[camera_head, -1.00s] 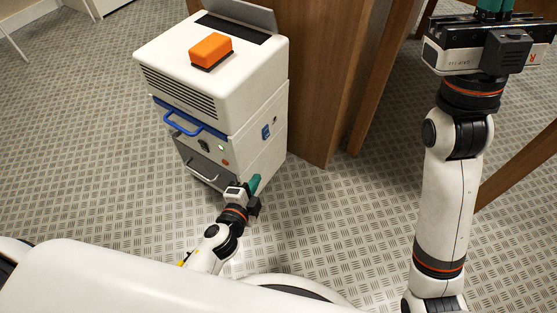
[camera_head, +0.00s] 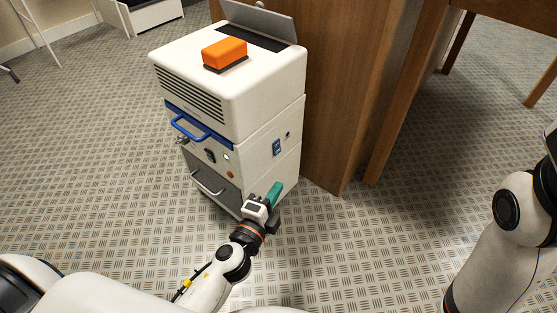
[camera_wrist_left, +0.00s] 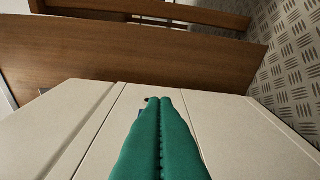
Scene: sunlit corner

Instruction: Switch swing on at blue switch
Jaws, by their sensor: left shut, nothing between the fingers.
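The blue switch (camera_head: 277,147) is a small blue plate on the right side wall of the white cabinet (camera_head: 229,77). My left gripper (camera_head: 275,192) has green fingers, pressed together and empty. In the head view it is beside the cabinet's lower right side, below the switch; I cannot tell if it touches the wall. In the left wrist view the shut green fingers (camera_wrist_left: 159,103) point toward the cabinet's pale side wall (camera_wrist_left: 235,125), and they hide most of the switch, with only a small bluish bit beside the tips. My right gripper is out of view.
An orange block (camera_head: 224,52) lies on the cabinet top by a raised grey lid (camera_head: 262,20). The front has a blue handle (camera_head: 190,129) and a lower grey handle (camera_head: 207,184). A wooden panel (camera_head: 330,90) stands close behind. Patterned floor (camera_head: 90,130) is open at left.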

